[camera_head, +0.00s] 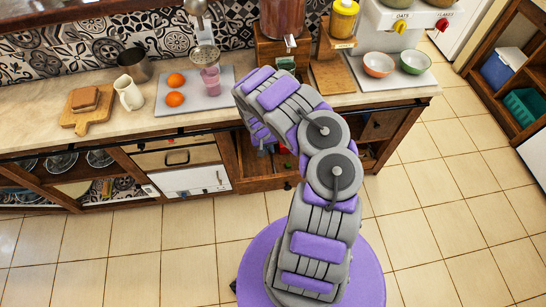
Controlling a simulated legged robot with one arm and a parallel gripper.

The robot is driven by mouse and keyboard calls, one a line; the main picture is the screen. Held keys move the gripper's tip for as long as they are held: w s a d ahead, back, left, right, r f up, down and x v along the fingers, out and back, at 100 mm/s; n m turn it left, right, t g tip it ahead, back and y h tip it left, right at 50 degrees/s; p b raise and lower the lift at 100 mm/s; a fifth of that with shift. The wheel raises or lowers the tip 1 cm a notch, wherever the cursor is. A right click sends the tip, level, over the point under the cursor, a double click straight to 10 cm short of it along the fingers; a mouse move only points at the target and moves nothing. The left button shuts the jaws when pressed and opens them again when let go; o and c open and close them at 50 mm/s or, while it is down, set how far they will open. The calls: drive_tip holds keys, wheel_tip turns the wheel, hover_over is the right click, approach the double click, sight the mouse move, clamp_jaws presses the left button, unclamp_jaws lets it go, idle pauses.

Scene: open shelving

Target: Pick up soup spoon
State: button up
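I cannot make out a soup spoon anywhere in this view. My purple and grey arm rises from my base and bends over toward the counter (140,120). Its far end turns down in front of the open shelf (246,160) under the counter. My gripper's fingers cannot be made out there, hidden by the arm. Small coloured items in that shelf are mostly covered and too small to name.
On the counter are a cutting board (78,121), a white jug (129,93), a metal pot (135,64), oranges (175,80), a pink cup (211,82), and two bowls (378,64) under a dispenser. Cookware (60,162) sits on lower shelves. The tiled floor (130,260) is clear.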

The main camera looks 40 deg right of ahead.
sight(273, 157)
drive_tip(key=shift+a+f, duration=0.15)
drive_tip(key=shift+a, duration=0.2)
drive_tip(key=shift+s+a+f, duration=0.1)
drive_tip(key=shift+a+f, duration=0.05)
drive_tip(key=shift+f, duration=0.05)
drive_tip(key=d+f+b, duration=0.1)
drive_tip(key=f+b, duration=0.1)
drive_tip(key=f, duration=0.1)
drive_tip(key=d+f+b, duration=0.1)
drive_tip(key=shift+s+d+f, duration=0.2)
drive_tip(key=shift+d+f, duration=0.15)
drive_tip(key=shift+f, duration=0.05)
drive_tip(key=shift+a+r, duration=0.15)
drive_tip(key=shift+a, duration=0.45)
drive_tip(key=shift+c, duration=0.2)
drive_tip(key=shift+a, duration=0.15)
drive_tip(key=shift+c, duration=0.7)
clamp_jaws()
drive_tip(key=shift+d, duration=0.45)
